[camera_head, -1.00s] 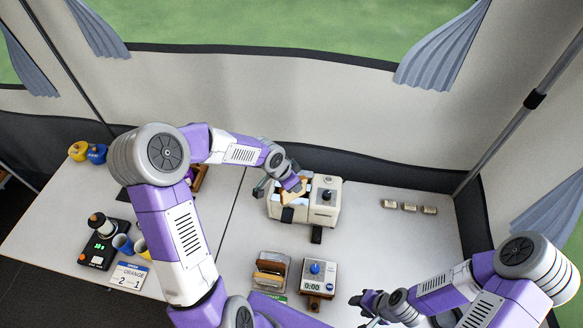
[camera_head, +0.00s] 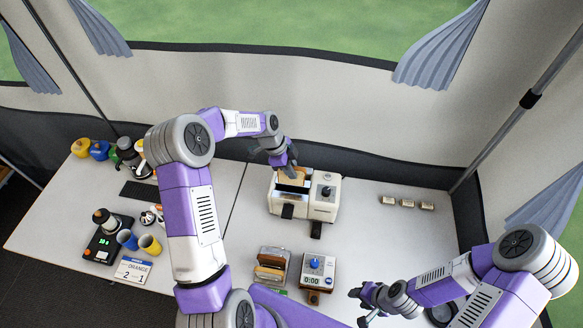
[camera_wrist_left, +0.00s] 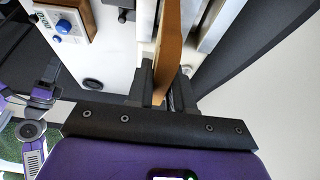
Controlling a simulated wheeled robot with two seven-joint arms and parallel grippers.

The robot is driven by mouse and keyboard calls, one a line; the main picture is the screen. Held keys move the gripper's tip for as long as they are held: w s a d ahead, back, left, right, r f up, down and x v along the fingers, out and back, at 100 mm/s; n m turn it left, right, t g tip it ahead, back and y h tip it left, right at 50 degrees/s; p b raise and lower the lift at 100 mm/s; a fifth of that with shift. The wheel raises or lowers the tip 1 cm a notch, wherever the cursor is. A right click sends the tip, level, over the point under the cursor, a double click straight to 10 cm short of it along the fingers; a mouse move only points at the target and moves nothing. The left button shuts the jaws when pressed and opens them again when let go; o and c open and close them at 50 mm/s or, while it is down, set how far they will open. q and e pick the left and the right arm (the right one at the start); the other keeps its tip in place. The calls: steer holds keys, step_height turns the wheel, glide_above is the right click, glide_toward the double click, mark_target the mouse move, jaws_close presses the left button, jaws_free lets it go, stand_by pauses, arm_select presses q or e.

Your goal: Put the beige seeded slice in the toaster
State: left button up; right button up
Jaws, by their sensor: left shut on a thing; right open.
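The cream toaster (camera_head: 317,206) stands at the back of the right-hand table, with a dark knob on top. My left gripper (camera_head: 288,173) is over its left part, shut on the slice (camera_head: 299,174). In the left wrist view the slice (camera_wrist_left: 169,45) stands edge-on between the fingers, its brown crust towards the camera, lined up with the long slot of the toaster (camera_wrist_left: 146,25). How deep it sits in the slot is hidden, and seeds cannot be made out. My right gripper (camera_head: 361,305) is open and empty at the table's front, far from the toaster.
A rack with bread slices (camera_head: 271,266) and a timer (camera_head: 317,270) stand in front of the toaster. Several small blocks (camera_head: 407,203) lie to its right. Mugs (camera_head: 150,245), a scale (camera_head: 101,246) and a sign (camera_head: 133,270) are on the left table.

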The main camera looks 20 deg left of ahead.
mark_target(291, 182)
arm_select(q)
steer(key=shift+f+b, duration=0.65)
steer(key=shift+f, duration=0.9)
arm_select(e)
steer(key=shift+f, duration=0.7)
arm_select(q)
steer(key=shift+f+b, duration=2.05)
steer(key=shift+f, duration=0.4)
arm_select(e)
steer(key=shift+f, duration=2.1)
arm_select(q)
steer(key=o, duration=1.1)
steer(key=shift+r, duration=0.1)
steer(key=shift+r+p, duration=1.8)
steer(key=shift+r, duration=1.65)
arm_select(e)
steer(key=shift+r, duration=1.85)
